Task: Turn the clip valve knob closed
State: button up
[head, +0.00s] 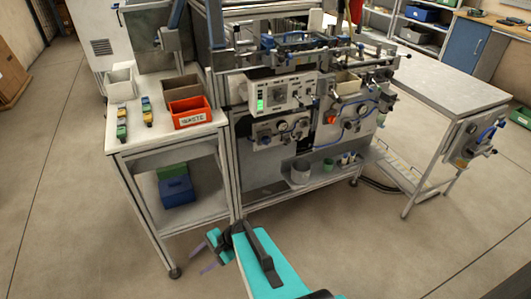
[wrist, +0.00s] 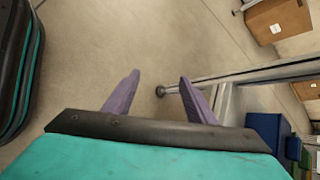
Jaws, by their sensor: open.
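My gripper (head: 203,258) is low over the floor in front of the bench, at the lower middle of the head view. In the wrist view its two purple fingers (wrist: 159,78) are apart with nothing between them. The machine frame carries a plate with dark round knobs (head: 280,130) and a second plate with blue tubing and more knobs (head: 352,118). Another plate with a blue tube (head: 472,141) hangs at the end of the right table. The knobs are small here, and I cannot tell which one is the clip valve knob. My gripper is well apart from all of them.
A white control box (head: 283,94) with a green light sits above the left plate. The left bench (head: 150,137) holds an orange bin (head: 190,112), other bins and small coloured parts. Blue and green boxes sit on its lower shelf. The floor (head: 90,220) in front is clear.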

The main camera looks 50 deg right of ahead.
jog(key=w+d+r+m+t+h+b, duration=0.1)
jog(key=w+d+r+m+t, duration=0.25)
jog(key=d, duration=0.35)
jog(key=w+d+r+m+t+h, duration=0.2)
jog(key=d+r+m, duration=0.25)
jog(key=d, duration=0.25)
jog(key=w+d+r+m+t+h+b, duration=0.1)
jog(key=w+d+r+m+t, duration=0.2)
jog(key=d, duration=0.4)
jog(key=s+d+r+m+t+h, duration=0.1)
jog(key=s+d+r+m+h, duration=0.2)
jog(key=d+m, duration=0.2)
jog(key=s+d+r+m+t+h+b, duration=0.1)
jog(key=s+d+r+m+h, duration=0.2)
jog(key=d, duration=0.8)
jog(key=s+d+r+m+t+h, duration=0.1)
jog(key=s+d+r+m+h, duration=0.2)
jog(key=d, duration=0.5)
jog(key=r+m+h, duration=0.1)
jog(key=r+m, duration=0.1)
jog(key=m, duration=0.1)
jog(key=shift+m+b, duration=0.3)
jog(key=shift+w+d+f+b, duration=0.1)
jog(key=shift+w+f+b, duration=0.1)
jog(key=shift+b, duration=0.25)
jog(key=b+x, duration=0.2)
jog(key=b, duration=0.2)
jog(key=shift+w+d+b, duration=0.1)
jog(key=shift+w+b, duration=0.25)
jog(key=shift+b, duration=0.05)
